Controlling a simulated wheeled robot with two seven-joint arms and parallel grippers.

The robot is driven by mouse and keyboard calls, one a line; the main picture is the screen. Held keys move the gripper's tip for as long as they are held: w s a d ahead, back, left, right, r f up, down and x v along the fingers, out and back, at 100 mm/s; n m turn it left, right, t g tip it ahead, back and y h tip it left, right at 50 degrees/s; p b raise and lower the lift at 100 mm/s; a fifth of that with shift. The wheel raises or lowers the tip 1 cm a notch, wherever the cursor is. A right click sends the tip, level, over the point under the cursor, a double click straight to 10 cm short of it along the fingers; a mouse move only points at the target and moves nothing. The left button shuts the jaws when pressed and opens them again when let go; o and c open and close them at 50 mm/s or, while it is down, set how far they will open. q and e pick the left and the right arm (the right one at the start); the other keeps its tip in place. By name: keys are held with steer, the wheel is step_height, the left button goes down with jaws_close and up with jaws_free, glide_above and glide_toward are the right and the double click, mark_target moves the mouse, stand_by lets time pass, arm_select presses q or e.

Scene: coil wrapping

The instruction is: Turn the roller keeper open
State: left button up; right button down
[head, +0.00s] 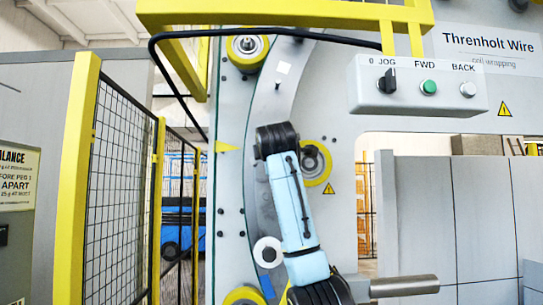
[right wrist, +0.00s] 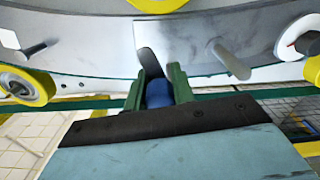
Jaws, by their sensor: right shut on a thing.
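In the right wrist view my right gripper (right wrist: 160,82) has its green fingers closed around a blue piece (right wrist: 158,94). A dark grey rounded tab (right wrist: 147,62) sticks up between the fingertips, in front of the pale ring face. Tab and blue piece may belong to the roller keeper; I cannot tell how it is turned. In the head view my light blue arm reaches up across the curved ring (head: 262,190), and I cannot make out the fingers. A yellow-rimmed roller (head: 327,172) with a dark fitting shows just right of the arm. My left gripper is not in view.
Other yellow rollers sit at the ring's top (head: 247,48) and at the left in the wrist view (right wrist: 25,86). Grey pegs (right wrist: 230,62) stick out nearby. A control box (head: 417,87) hangs at upper right. A yellow mesh fence (head: 120,190) stands left.

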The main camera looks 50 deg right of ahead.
steer(key=c, duration=1.2)
jaws_free()
steer(key=shift+o, duration=0.2)
steer(key=b+v, duration=0.4)
steer(key=v, duration=0.9)
steer(key=shift+a, duration=0.2)
steer(key=shift+s+d, duration=0.1)
